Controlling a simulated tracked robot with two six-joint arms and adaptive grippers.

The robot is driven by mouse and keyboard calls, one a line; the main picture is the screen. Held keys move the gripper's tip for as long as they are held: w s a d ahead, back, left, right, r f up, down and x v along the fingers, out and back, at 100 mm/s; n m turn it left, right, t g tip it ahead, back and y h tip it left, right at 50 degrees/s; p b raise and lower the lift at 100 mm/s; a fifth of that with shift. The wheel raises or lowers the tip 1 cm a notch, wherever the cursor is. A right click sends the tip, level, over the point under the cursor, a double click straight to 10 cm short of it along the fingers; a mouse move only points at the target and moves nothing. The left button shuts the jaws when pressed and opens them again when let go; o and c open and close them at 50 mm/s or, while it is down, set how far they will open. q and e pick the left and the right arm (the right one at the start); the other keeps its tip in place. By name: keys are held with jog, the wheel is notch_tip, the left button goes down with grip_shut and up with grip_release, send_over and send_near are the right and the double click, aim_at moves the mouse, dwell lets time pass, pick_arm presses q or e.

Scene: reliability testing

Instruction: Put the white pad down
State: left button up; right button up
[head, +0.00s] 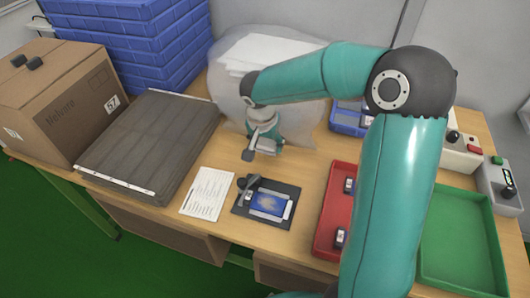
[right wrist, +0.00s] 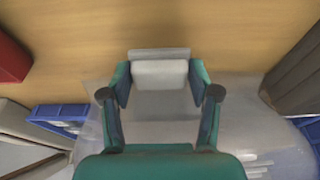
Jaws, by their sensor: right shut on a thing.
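My right gripper (head: 264,148) hangs over the wooden table between the clear plastic bag and the dark mat. In the right wrist view its fingers (right wrist: 160,88) are closed on the sides of a white pad (right wrist: 160,73). The pad is a small pale block, with a thin grey strip along its far edge. In the head view the gripper mostly hides the pad. I cannot tell whether the pad touches the table. The clear plastic bag (head: 226,103) behind the gripper holds a stack of white sheets or pads (head: 262,55). My left gripper is not in view.
A dark mat (head: 240,211) with a blue-screened device (head: 270,204) lies in front, beside a printed sheet (head: 207,194). A red tray (head: 325,229) and green tray (head: 455,240) are right. A grey slab (head: 150,140), cardboard box (head: 75,105) and blue crates (head: 135,40) are left.

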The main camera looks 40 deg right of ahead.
aim_at(266, 149)
jog(key=shift+f, duration=1.9)
jog(key=shift+f+b, duration=0.2)
jog(key=shift+b, duration=0.2)
jog(key=o, duration=1.5)
jog(key=shift+r, duration=0.1)
jog(key=shift+o, duration=0.2)
jog(key=p+v, duration=0.1)
jog(key=v, duration=1.1)
jog(key=shift+r, duration=0.15)
